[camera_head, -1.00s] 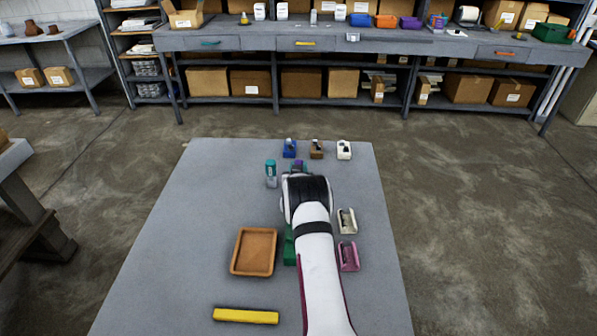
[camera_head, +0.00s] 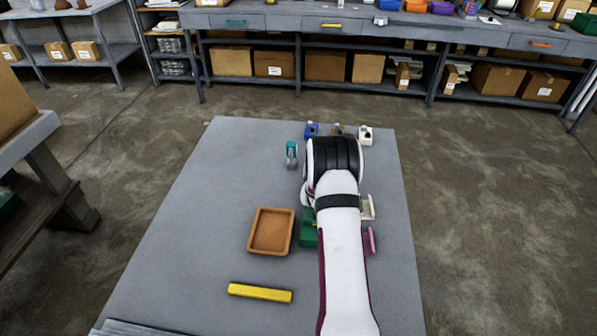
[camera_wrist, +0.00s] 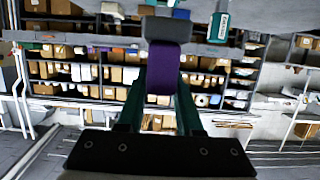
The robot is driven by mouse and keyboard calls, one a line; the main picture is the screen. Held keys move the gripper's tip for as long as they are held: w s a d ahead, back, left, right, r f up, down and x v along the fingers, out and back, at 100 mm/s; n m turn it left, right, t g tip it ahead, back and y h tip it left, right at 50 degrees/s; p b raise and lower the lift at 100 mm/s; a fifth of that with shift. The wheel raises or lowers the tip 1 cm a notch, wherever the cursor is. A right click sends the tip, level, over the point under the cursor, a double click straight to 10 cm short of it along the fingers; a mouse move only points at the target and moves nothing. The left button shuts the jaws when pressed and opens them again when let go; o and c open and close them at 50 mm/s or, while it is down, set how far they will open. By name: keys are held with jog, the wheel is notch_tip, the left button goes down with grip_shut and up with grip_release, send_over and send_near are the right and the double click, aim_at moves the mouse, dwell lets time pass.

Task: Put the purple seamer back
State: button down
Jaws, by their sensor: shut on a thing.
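The purple seamer (camera_wrist: 162,62) is between the two green fingers of my gripper (camera_wrist: 163,88) in the wrist view, with its grey end at the top of that view. My gripper is shut on it. In the head view my arm hides both the gripper and the seamer. A pink-purple holder (camera_head: 369,242) and a cream holder (camera_head: 368,208) stand right of my arm, both partly hidden. A green holder (camera_head: 309,228) shows at the arm's left side.
Blue (camera_head: 312,130) and white (camera_head: 365,136) holders with tools stand at the table's back edge; a brown one (camera_head: 337,130) is mostly hidden. A teal tool (camera_head: 291,153) stands left of my arm. An orange-brown tray (camera_head: 271,231) and yellow bar (camera_head: 260,293) lie nearer. The table's left side is clear.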

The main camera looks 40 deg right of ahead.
jog(key=shift+s+a+f, duration=0.2)
jog(key=shift+s+a, duration=0.05)
jog(key=shift+a, duration=0.3)
jog(key=shift+s+a+f, duration=0.15)
jog(key=shift+s+a, duration=0.05)
jog(key=shift+a, duration=0.35)
jog(key=shift+w+a+f, duration=0.85)
jog(key=shift+w+f, duration=0.65)
jog(key=shift+f, duration=0.2)
jog(key=shift+w+a+f, duration=0.85)
jog(key=shift+w+f, duration=0.7)
jog(key=shift+f, duration=0.15)
jog(key=shift+w+a+f, duration=0.85)
jog(key=shift+w+f, duration=0.65)
jog(key=shift+f, duration=0.2)
jog(key=c, duration=0.6)
grip_release()
jog(key=shift+f, duration=0.15)
jog(key=shift+o, duration=0.2)
